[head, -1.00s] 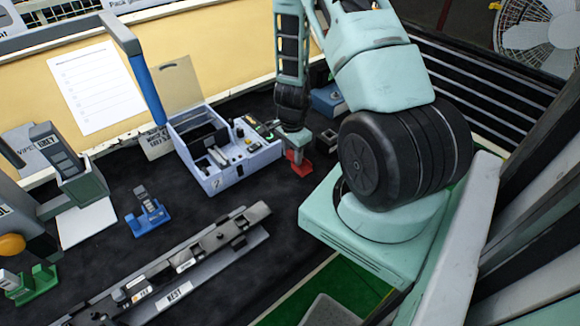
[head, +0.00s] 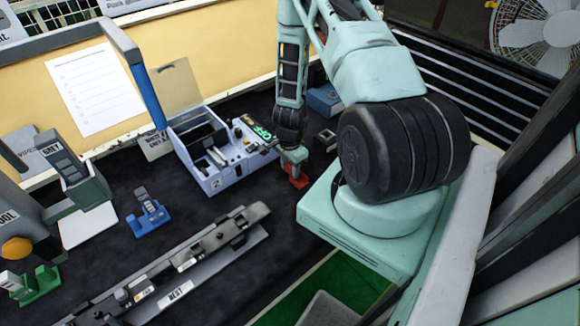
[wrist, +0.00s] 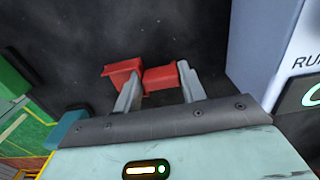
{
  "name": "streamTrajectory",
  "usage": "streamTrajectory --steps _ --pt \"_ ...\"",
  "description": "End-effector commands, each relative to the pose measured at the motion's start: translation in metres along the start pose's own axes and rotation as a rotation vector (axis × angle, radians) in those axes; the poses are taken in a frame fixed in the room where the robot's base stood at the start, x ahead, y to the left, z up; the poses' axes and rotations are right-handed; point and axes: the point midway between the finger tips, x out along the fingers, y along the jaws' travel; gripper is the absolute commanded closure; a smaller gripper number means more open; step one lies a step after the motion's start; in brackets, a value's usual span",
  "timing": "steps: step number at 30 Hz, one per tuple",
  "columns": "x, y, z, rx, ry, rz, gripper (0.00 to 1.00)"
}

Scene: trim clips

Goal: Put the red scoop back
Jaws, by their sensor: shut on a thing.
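The red scoop (head: 299,178) is in my gripper (head: 293,161), over the dark table mat just right of the white machine box (head: 218,165). In the wrist view the red scoop (wrist: 163,77) shows as two joined red parts. One part lies between the fingers of my gripper (wrist: 159,88) and the other sticks out past the left finger. My gripper is shut on it. I cannot tell whether the scoop touches the mat.
A blue stand (head: 148,217) and a green stand (head: 37,285) are at the left. A long grey rail marked NEST (head: 190,270) lies in front. A small dark block (head: 326,138) and a blue box (head: 325,100) are behind my gripper. The mat between the rail and the box is clear.

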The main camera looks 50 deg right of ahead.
Motion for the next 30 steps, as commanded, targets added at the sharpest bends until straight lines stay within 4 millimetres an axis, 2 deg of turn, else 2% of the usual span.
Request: streamTrajectory --steps 1,3,11,17,30 --pt "0.001 0.0 0.0 0.0 0.0 0.0 0.51" --pt "0.0 0.0 0.0 0.0 0.0 0.0 0.38" --pt "0.0 0.0 0.0 0.0 0.0 0.0 0.38" --pt "-0.01 -0.001 0.0 -0.002 0.002 -0.002 0.38" --pt "-0.08 -0.001 0.0 -0.004 0.003 -0.004 0.38"
